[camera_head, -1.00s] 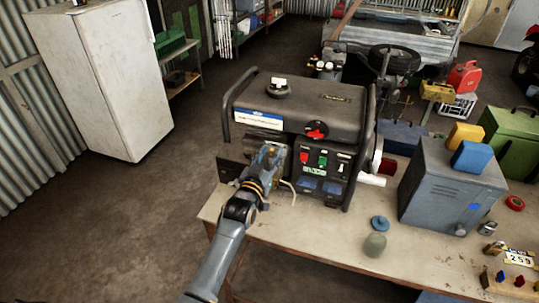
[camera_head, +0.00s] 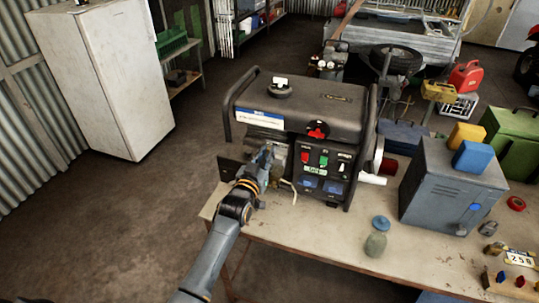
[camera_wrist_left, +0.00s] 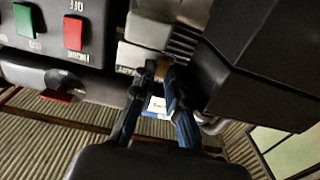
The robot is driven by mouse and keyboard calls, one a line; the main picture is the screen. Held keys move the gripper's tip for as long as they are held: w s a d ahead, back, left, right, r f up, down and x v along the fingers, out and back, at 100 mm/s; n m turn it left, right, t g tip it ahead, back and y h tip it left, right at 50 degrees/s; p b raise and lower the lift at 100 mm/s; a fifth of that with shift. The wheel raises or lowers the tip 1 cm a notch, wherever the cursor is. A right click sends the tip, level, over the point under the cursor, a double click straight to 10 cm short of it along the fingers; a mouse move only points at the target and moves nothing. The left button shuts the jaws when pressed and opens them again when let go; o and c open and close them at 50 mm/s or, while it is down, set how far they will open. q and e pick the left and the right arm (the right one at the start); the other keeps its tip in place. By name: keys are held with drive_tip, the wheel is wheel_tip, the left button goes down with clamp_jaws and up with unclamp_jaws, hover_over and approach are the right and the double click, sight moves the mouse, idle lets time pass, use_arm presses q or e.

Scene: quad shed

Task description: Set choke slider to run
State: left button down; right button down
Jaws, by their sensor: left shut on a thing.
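The black generator (camera_head: 310,112) stands on the bench, with a red dial (camera_head: 317,131) and a panel of red and green switches (camera_head: 322,160) on its front. My left gripper (camera_head: 266,155) is at the generator's front left, beside this panel. In the left wrist view, its two blue-grey fingers (camera_wrist_left: 153,72) are closed on a small tan piece, the choke slider (camera_wrist_left: 149,67), below a grey ribbed engine part (camera_wrist_left: 150,30). The fingers hide most of the slider, and its setting cannot be read. My right gripper is not in view.
A black box-like part (camera_wrist_left: 265,70) lies close to the right of the fingers in the wrist view. A blue-grey metal box (camera_head: 450,190) stands to the generator's right. A blue cap (camera_head: 380,223) and a greenish round object (camera_head: 376,244) lie on the bench (camera_head: 320,235).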

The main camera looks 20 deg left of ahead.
use_arm(q)
drive_tip(key=shift+a, duration=0.1)
drive_tip(key=c, duration=1.3)
unclamp_jaws()
drive_tip(key=shift+a, duration=0.1)
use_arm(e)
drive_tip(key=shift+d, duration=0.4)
